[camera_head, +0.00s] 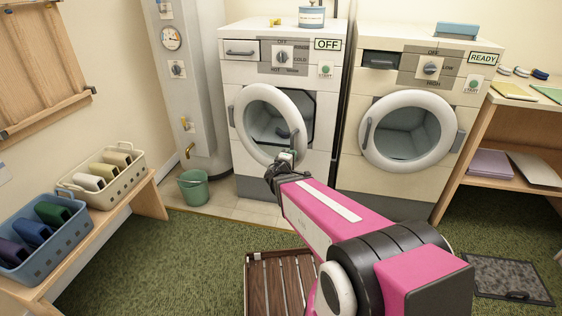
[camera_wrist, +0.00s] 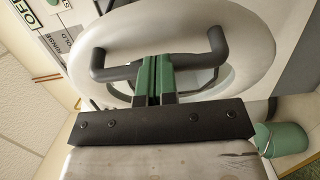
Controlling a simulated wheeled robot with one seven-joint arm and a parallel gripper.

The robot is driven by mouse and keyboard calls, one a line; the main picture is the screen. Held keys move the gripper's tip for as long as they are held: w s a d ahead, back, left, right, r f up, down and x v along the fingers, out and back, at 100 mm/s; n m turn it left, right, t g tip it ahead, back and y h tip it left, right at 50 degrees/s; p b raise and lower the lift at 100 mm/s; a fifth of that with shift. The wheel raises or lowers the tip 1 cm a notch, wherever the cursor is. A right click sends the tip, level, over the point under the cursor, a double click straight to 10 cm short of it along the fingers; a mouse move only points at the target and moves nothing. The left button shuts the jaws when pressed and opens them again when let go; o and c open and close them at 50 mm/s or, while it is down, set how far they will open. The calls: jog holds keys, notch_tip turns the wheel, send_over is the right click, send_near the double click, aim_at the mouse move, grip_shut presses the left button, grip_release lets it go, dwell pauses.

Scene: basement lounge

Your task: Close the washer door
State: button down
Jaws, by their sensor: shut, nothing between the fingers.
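The washer (camera_head: 250,160) is the left machine, with an OFF sign, a drawer and a dial. Its round white-rimmed door (camera_head: 243,112) stands partly open, with a dark gap at its right side. The dark door handle (camera_head: 283,132) is on the door's right part. It crosses the wrist view (camera_wrist: 120,72). My gripper (camera_head: 288,155) is at the door's lower right edge. In the wrist view its green fingers (camera_wrist: 154,78) are together, right at the handle bar. I cannot tell whether they touch it. My gripper holds nothing.
A second machine (camera_head: 385,175) with a READY sign stands close on the right. A green bucket (camera_head: 194,190) stands left of the washer, by a grey boiler (camera_head: 185,90). Baskets (camera_head: 115,185) sit on a left bench. A slatted wooden mat (camera_head: 270,280) lies on the green carpet.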

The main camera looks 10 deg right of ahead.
aim_at(307, 145)
jog(key=w+d, duration=0.3)
jog(key=d, duration=0.1)
jog(key=w+d, duration=0.3)
jog(key=w, duration=0.1)
jog(key=shift+d, duration=0.35)
jog(key=d+x, duration=0.1)
jog(key=x, duration=1.1)
jog(key=shift+s, duration=0.2)
